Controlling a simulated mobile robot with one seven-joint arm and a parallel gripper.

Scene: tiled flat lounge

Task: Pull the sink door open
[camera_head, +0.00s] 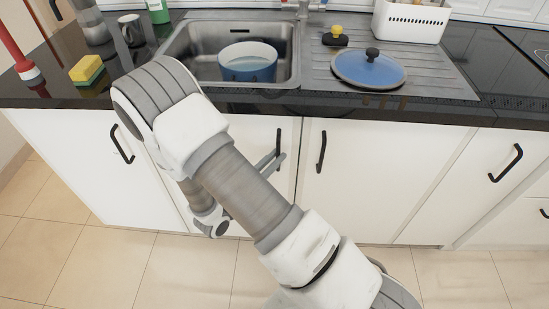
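Two white sink doors stand below the counter, the left door (288,190) and the right door (350,190). Both look shut, with a thin dark seam between them. The left door has a black upright handle (279,137) near the seam; the right door has a matching handle (321,152). My gripper (273,161) is at the lower part of the left handle, its grey fingers overlapping it in the picture. I cannot tell whether the fingers are around it or beside it, or how far apart they are. My arm hides much of the left door.
The sink (190,50) above holds a blue and white pot (248,68). A lid (368,70), a white basket (411,20) and a sponge (86,70) are on the counter. Other cabinet handles (122,144) stick out at both sides. The tiled floor (110,265) in front is clear.

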